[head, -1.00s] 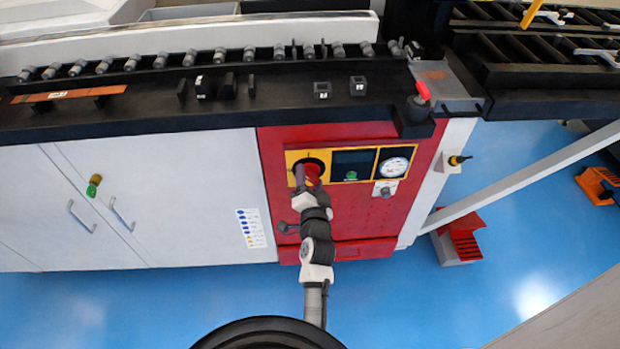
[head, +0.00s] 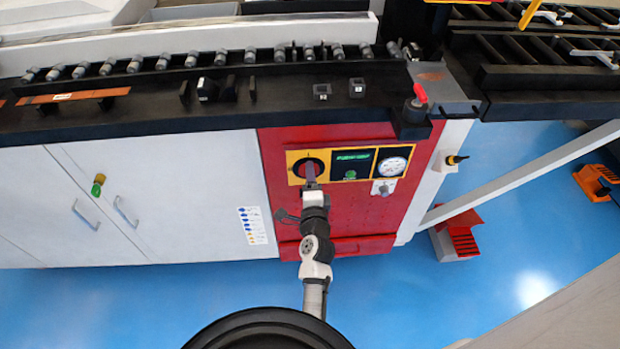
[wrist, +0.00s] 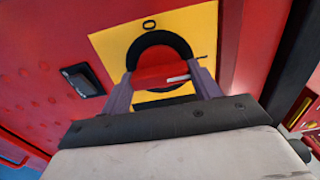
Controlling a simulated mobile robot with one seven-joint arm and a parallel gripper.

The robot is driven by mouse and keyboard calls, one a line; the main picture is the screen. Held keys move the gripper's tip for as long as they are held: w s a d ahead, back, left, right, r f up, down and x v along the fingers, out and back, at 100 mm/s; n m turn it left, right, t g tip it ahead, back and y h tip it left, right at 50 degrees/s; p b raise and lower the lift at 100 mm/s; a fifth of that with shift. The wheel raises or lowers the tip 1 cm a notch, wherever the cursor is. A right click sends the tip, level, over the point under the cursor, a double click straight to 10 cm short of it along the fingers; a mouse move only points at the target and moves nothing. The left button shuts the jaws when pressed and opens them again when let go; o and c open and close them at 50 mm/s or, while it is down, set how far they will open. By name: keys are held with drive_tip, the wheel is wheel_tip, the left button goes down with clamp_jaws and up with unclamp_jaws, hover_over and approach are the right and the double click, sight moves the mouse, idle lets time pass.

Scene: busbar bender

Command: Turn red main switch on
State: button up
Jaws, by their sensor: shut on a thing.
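The red main switch sits in a black ring on a yellow plate at the left of the control strip. In the head view, my gripper (head: 311,174) covers much of the switch (head: 304,166). In the wrist view, the red switch handle (wrist: 153,76) lies between the two purple fingers of my gripper (wrist: 163,80), which is shut on it. A white mark shows on the handle, and a "0" is printed on the yellow plate (wrist: 112,42) above the ring. The display (head: 352,164) beside the switch shows lit green characters.
A round gauge (head: 393,165) and a small keyed switch (head: 384,187) are right of the display on the red cabinet (head: 360,220). A black latch (wrist: 82,80) shows in the wrist view. White cabinet doors (head: 170,200) stand left. The blue floor (head: 400,300) is open in front.

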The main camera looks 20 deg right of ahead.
drive_tip(key=shift+r, duration=0.15)
drive_tip(key=o, duration=1)
drive_tip(key=shift+s, duration=0.15)
